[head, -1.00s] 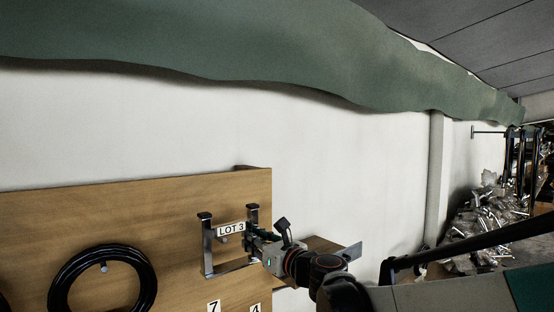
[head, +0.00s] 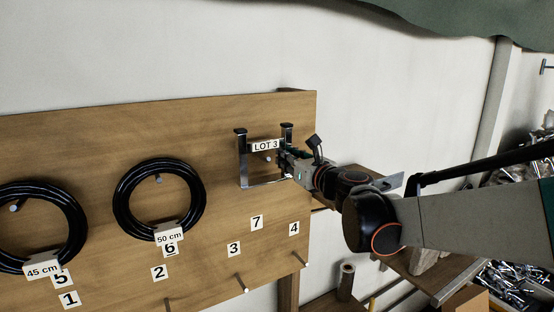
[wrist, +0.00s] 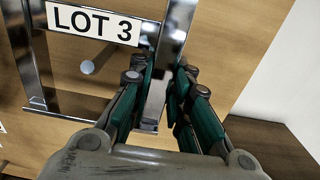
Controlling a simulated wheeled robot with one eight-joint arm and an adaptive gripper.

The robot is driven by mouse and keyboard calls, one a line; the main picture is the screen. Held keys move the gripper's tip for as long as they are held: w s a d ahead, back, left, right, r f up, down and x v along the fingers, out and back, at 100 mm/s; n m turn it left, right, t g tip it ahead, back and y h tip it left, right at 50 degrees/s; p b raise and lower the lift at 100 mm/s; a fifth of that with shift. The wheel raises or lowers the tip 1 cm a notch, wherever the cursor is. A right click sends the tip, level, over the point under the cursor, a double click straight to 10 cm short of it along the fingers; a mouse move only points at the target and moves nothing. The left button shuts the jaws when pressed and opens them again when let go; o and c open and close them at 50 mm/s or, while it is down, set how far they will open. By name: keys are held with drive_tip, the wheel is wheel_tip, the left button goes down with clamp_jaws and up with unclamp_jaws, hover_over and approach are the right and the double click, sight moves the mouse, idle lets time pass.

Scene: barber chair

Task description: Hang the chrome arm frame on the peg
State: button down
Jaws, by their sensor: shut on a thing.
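The chrome arm frame (head: 243,165) is a squarish metal frame with dark upper ends and a "LOT 3" tag. It is upright in front of the upper right of the wooden board. My gripper (head: 287,162) is shut on its right upright, which shows between the teal fingers in the wrist view (wrist: 157,98). A peg (head: 268,158) shows inside the frame's opening, below the tag; its round end also shows in the wrist view (wrist: 88,67). I cannot tell whether the frame touches the board or bears on the peg.
The wooden board (head: 90,140) carries black hose rings (head: 125,215) on pegs to the left, numbered labels, and bare pegs (head: 242,284) low down. A wooden shelf (head: 375,182) stands right of the board. Metal parts lie in a heap (head: 510,285) at lower right.

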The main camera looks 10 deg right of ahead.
drive_tip(key=shift+x, duration=1.15)
drive_tip(key=shift+f+b, duration=0.8)
drive_tip(key=shift+f, duration=0.15)
drive_tip(key=c, duration=1.4)
unclamp_jaws()
